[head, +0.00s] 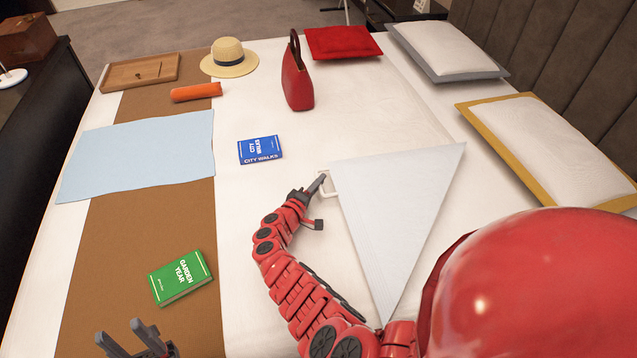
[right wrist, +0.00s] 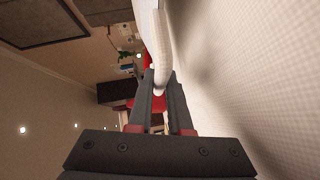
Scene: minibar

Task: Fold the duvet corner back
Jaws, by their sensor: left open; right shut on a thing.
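The duvet corner (head: 395,205) shows as a pale blue-white triangle lying over the white bedding, its point toward the bottom of the head view. A white loop handle (head: 326,192) sticks out from its left edge. My right gripper (head: 320,182) is shut on this handle. In the right wrist view the fingers (right wrist: 160,90) close around a white rounded bar (right wrist: 163,50), close beside the white cloth. My left gripper (head: 135,340) is open and empty at the bottom left, over the brown runner. My red arm and body hide part of the bed at lower right.
Pillows (head: 545,150) line the headboard.

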